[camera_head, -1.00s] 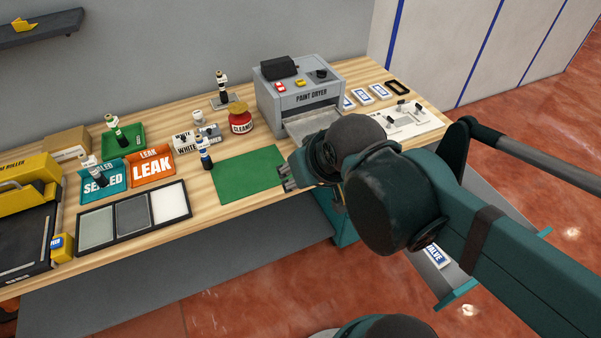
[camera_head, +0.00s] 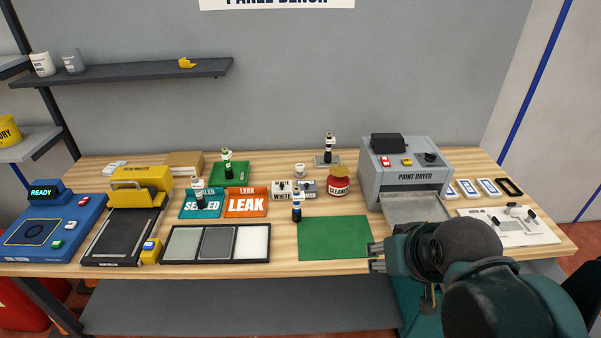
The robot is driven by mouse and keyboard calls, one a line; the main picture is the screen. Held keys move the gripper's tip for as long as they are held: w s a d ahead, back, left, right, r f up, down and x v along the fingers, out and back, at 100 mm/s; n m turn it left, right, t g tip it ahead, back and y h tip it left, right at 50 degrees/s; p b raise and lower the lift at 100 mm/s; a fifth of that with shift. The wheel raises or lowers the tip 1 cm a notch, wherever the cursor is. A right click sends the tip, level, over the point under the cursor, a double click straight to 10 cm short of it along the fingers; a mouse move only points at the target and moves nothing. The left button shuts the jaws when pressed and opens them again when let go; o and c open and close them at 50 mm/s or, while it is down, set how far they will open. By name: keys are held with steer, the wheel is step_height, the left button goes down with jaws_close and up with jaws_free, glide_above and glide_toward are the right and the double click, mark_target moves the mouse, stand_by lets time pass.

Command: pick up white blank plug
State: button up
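I cannot tell for certain which item is the white blank plug. A small round white piece (camera_head: 300,170) stands on the bench behind the white-labelled block. Small white pieces (camera_head: 116,168) lie at the back left, too small to make out. A white board (camera_head: 510,240) at the right end carries several small dark-and-white parts. My gripper (camera_head: 376,257) is at the bench's front edge, right of the green mat (camera_head: 335,237), fingers pointing left. Its two fingers are apart, with nothing visible between them. It is well away from these white pieces.
A red cleaner jar (camera_head: 339,186), a dark bottle (camera_head: 296,207), a white-labelled block (camera_head: 281,189), sealed (camera_head: 216,207) and leak (camera_head: 246,203) trays crowd the middle. The green mat is bare.

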steer(key=shift+o, duration=0.5)
steer(key=w+a+r+m+g+p, duration=0.1)
steer(key=w+r, duration=0.3)
steer(key=w, duration=0.4)
steer(key=w+a+r+m+p, duration=0.1)
steer(key=w+r, duration=0.3)
steer(key=w, duration=0.3)
steer(key=m+g+h+p, duration=0.2)
steer(key=m+h+p, duration=0.1)
steer(key=m+p, duration=0.25)
glide_above(299, 166)
steer(key=s+a, duration=0.1)
steer(key=s, duration=0.1)
step_height(299, 166, down, 24)
steer(key=shift+a, duration=0.2)
steer(key=shift+w, duration=0.1)
steer(key=shift+x, duration=1.15)
